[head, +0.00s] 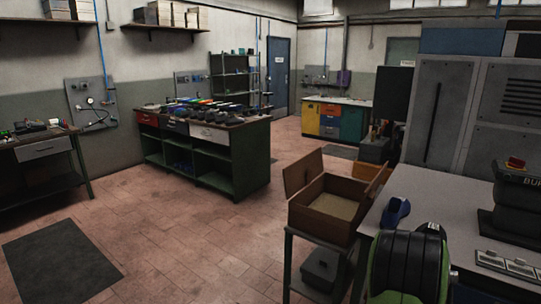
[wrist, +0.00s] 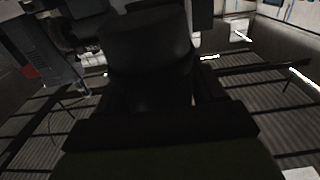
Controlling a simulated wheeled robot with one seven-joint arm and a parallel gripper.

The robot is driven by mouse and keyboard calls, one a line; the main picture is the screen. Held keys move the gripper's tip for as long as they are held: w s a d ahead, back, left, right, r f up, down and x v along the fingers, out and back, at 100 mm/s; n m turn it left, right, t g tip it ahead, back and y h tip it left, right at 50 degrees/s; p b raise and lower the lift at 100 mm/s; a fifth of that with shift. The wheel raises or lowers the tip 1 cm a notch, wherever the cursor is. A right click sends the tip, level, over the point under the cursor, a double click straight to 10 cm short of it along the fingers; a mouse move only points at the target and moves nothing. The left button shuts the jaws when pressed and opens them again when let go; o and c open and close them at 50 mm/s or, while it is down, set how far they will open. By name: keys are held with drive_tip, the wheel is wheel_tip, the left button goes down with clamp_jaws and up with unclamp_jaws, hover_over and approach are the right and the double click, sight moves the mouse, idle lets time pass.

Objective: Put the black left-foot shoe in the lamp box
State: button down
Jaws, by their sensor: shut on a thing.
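My gripper (wrist: 160,125) fills the lower part of the wrist view and is shut on a dark, smooth, rounded thing, which looks like the black shoe (wrist: 150,60). Which foot it fits cannot be told. In the head view my arm rises at the bottom right, and the gripper and shoe do not show. An open brown box (head: 318,223), which may be the lamp box, stands on a small green-legged stand left of the grey table. Its flaps stand up and its pale floor looks empty. No lamp marking is readable.
A blue shoe (head: 396,212) lies on the grey table (head: 440,195), near the box. A dark machine (head: 515,195) and a light panel (head: 506,264) sit at that table's right. A green workbench (head: 205,155) stands farther back. The floor to the left is open around a dark mat (head: 60,260).

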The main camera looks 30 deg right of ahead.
drive_tip(key=w+a+f+n+t+y, duration=0.3)
drive_tip(key=w+a+n+t+y, duration=0.35)
drive_tip(key=w+a, duration=1.2)
drive_tip(key=w+a+f+n+t+y, duration=0.1)
drive_tip(key=w+a+n+y, duration=0.1)
drive_tip(key=a, duration=1.2)
drive_tip(key=w+a+f+n+t+y, duration=0.1)
drive_tip(key=a+n+y, duration=0.3)
drive_tip(key=a, duration=0.9)
drive_tip(key=t+y, duration=0.1)
drive_tip(key=y, duration=0.2)
drive_tip(key=shift+w+a+f, duration=0.25)
drive_tip(key=shift+w+a, duration=0.1)
drive_tip(key=shift+y, duration=0.25)
